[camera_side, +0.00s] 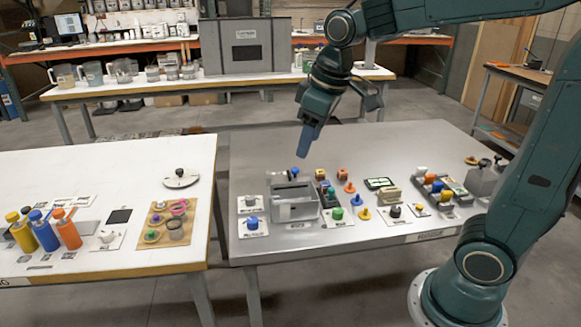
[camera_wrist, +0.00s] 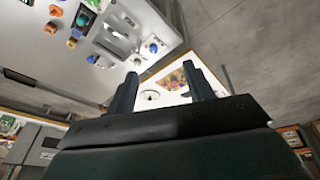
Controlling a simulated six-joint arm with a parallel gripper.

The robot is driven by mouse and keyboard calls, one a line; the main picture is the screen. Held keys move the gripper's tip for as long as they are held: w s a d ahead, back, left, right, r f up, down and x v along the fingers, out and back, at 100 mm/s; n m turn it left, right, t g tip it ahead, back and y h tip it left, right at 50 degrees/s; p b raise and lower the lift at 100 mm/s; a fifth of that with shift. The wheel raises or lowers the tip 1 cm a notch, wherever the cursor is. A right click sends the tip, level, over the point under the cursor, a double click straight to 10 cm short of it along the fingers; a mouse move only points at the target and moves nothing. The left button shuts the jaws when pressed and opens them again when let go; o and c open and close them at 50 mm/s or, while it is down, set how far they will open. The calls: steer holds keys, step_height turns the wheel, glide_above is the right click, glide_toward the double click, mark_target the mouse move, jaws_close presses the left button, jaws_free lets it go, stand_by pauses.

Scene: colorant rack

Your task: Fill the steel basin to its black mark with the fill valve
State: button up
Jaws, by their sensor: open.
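The steel basin (camera_side: 292,211) is a grey box near the left end of the grey table. It also appears to show in the wrist view (camera_wrist: 112,40). Left of it, two plates carry a grey-green knob (camera_side: 250,200) and a blue knob (camera_side: 252,223); the blue one appears in the wrist view (camera_wrist: 152,47). Their labels are too small to read, so I cannot tell which is the fill valve. The black mark and any water level cannot be made out. My gripper (camera_side: 306,149) is open and empty, high above the table behind the basin; its two fingers (camera_wrist: 160,76) stand apart.
Several coloured knobs and buttons crowd the table right of the basin, including a green one (camera_side: 337,213). A white table (camera_side: 120,165) with bottles (camera_side: 44,230) stands left across a narrow gap. The grey table's back (camera_side: 420,140) is clear.

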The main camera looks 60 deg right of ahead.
steer(key=w+d+f+n+g, duration=0.1)
steer(key=w+f, duration=0.2)
steer(key=w, duration=0.2)
steer(key=w+f+n+g, duration=0.1)
steer(key=w+f, duration=0.2)
steer(key=w, duration=0.3)
steer(key=n+g, duration=0.1)
steer(key=n, duration=0.1)
glide_above(252, 220)
step_height(252, 220, down, 12)
steer(key=shift+r, duration=0.1)
step_height(252, 220, down, 14)
steer(key=shift+r, duration=0.1)
steer(key=c, duration=1)
